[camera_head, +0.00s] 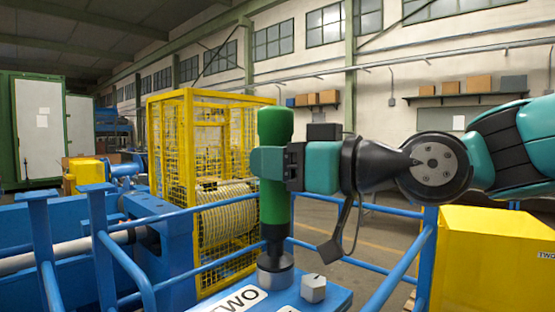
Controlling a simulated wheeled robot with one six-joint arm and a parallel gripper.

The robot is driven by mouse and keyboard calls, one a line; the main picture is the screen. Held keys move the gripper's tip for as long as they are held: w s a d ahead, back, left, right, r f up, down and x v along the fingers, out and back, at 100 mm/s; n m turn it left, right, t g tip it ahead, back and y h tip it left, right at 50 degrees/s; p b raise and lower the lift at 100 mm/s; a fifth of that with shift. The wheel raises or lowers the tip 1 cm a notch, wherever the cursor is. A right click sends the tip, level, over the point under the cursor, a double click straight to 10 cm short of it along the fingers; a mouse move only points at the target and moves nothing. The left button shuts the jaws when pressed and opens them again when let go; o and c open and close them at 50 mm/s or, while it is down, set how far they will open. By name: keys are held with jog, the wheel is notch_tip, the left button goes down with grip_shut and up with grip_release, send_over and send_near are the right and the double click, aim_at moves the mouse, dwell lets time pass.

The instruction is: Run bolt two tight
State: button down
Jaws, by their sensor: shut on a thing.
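A green cylindrical tool (276,210) stands upright at the middle of the view. My gripper (268,162) is shut around its upper body from the right. The tool's lower end meets a round grey metal piece (275,276) on a blue plate (335,296). Any bolt head under the tool is hidden. A small grey block with a dark mark on top (313,288) sits on the plate just right of the tool.
Blue railings (392,272) run left and right of the plate. A yellow mesh cage (200,130) around a wound drum stands behind. A yellow box (500,262) is at the right, below my arm. Open floor (345,230) shows beyond the rails.

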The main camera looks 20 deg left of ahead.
jog(key=shift+f, duration=0.25)
